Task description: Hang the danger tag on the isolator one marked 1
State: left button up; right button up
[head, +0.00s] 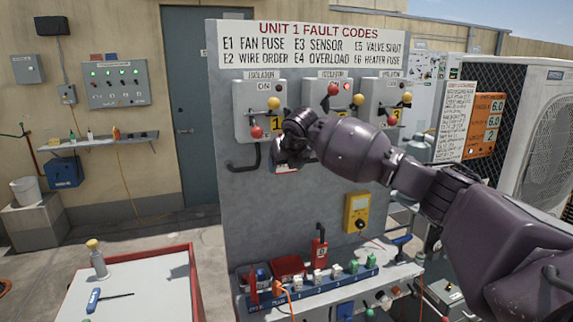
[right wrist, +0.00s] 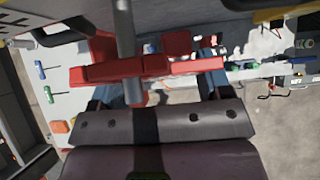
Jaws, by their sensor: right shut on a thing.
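The isolator marked 1 (head: 254,112) is the leftmost of three grey boxes on the panel, with a yellow number label (head: 277,124), a red knob (head: 256,132) and a yellow knob (head: 274,103). My right gripper (head: 284,160) is just below and right of this box, close to the panel. It is shut on a red thing (right wrist: 185,70), seen edge-on in the right wrist view; I take it for the danger tag. A bit of red and white shows under the gripper in the head view. A grey rod (right wrist: 125,35) crosses the red thing; contact is unclear. My left gripper is out of view.
Two more isolators (head: 329,105) (head: 383,100) stand to the right, partly behind my arm. A shelf (head: 330,295) with a blue rack and a yellow meter (head: 361,212) are below. A red-edged table (head: 130,285) is at front left.

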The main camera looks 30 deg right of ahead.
jog(key=shift+d+r, duration=0.1)
jog(key=shift+r, duration=0.15)
jog(key=o, duration=1)
jog(key=shift+c, duration=0.2)
jog(key=shift+r, duration=0.1)
jog(key=shift+s+r, duration=0.1)
jog(key=shift+r, duration=0.25)
jog(key=b+v, duration=0.1)
jog(key=v, duration=0.8)
jog(key=shift+s+b, duration=0.3)
jog(key=shift+s, duration=0.15)
jog(key=shift+a, duration=0.25)
